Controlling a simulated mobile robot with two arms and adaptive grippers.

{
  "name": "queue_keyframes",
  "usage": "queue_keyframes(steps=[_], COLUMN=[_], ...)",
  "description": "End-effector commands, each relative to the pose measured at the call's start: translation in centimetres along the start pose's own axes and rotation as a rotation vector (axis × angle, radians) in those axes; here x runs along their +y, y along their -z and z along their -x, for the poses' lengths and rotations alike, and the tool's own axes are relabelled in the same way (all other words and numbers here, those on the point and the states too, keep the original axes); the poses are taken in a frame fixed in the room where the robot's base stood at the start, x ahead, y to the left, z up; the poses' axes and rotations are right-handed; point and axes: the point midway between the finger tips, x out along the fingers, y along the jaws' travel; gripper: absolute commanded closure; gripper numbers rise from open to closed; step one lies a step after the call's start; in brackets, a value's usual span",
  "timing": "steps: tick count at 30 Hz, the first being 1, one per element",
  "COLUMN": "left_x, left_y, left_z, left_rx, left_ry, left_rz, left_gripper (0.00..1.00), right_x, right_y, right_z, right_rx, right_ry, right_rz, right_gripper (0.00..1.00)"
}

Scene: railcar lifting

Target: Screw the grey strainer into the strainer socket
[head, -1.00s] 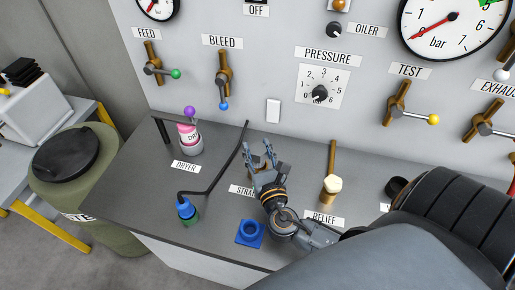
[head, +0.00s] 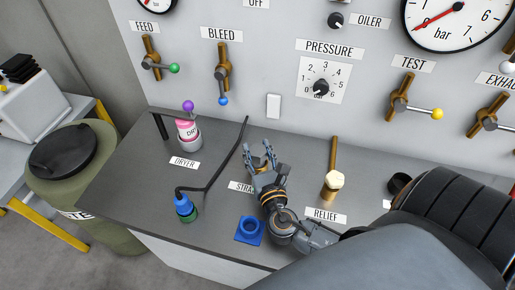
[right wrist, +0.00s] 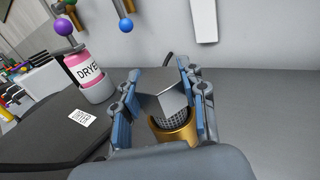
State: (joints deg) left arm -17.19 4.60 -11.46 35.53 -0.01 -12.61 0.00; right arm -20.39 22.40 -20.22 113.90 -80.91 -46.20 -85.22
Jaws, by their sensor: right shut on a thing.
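My right gripper (head: 262,154) stands over the bench at the strainer place, behind the partly covered "STRA..." label. In the right wrist view, the right gripper (right wrist: 160,88) is shut on the grey strainer (right wrist: 165,92), with its blue-padded fingers on either side of the strainer's blocky grey head. The strainer's mesh part points down at the mouth of the brass strainer socket (right wrist: 181,134). Some mesh shows above the rim; how deep it sits I cannot tell. In the head view my fingers largely hide strainer and socket. My left gripper is out of view.
The pink dryer canister (head: 187,132) stands left on the bench. A blue-topped fitting with a black hose (head: 184,205) and a blue square socket (head: 250,230) are nearer the front. The brass relief valve (head: 333,184) stands close to the right of my gripper.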

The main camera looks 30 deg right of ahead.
Motion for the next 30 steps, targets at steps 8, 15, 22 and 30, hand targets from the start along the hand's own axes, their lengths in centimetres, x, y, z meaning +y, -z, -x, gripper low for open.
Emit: queue_keyframes(steps=[8,15,22,30], left_x=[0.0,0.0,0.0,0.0], left_y=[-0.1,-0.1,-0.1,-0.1], left_z=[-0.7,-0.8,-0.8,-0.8], left_rx=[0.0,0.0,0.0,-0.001], left_ry=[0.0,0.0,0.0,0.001], left_rz=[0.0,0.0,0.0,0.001], left_gripper=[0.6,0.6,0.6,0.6], right_x=[0.0,0.0,0.0,0.0], right_y=[0.7,0.9,0.9,1.1], right_z=[0.0,0.0,0.0,1.5], right_rx=[-0.001,-0.001,-0.001,0.004], right_ry=[0.0,0.0,0.0,-0.001], right_rz=[-0.001,-0.001,-0.001,-0.001], right_gripper=[1.0,0.36,0.32,0.32])
